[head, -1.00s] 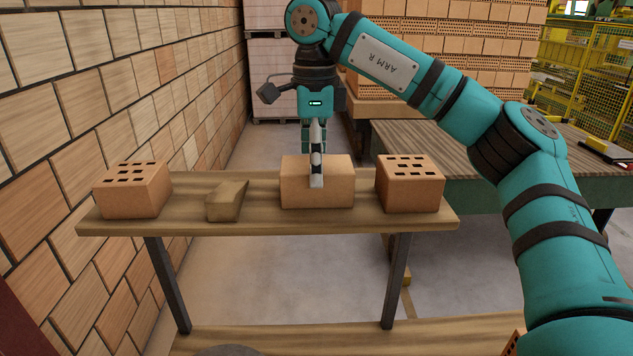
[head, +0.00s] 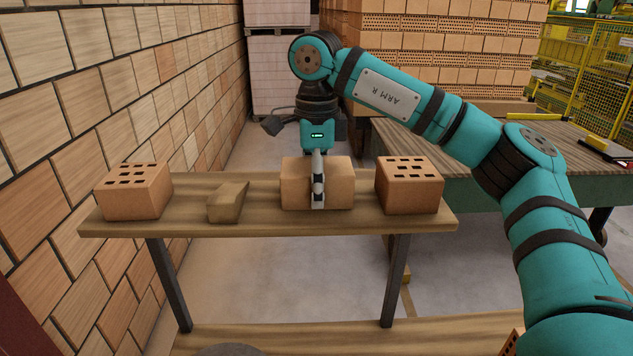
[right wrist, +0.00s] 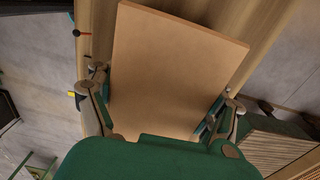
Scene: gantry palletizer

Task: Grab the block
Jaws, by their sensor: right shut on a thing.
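The block (head: 338,184) is a plain tan-orange box on a narrow wooden table (head: 270,225), between a wedge-shaped piece and a holed brick. It also fills the middle of the right wrist view (right wrist: 170,75). My right gripper (head: 318,190) points down over the block, with a finger against its near face. In the right wrist view my right gripper (right wrist: 160,112) has one finger on each side of the block and is shut on it. The block appears to rest on the table. The far finger is hidden in the head view. My left gripper is not in view.
Holed bricks stand at the table's left (head: 138,190) and right (head: 409,184). The wooden wedge (head: 228,201) lies left of the block. A brick-patterned wall (head: 120,110) runs along the left. A larger slatted table (head: 480,150) stands behind at right.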

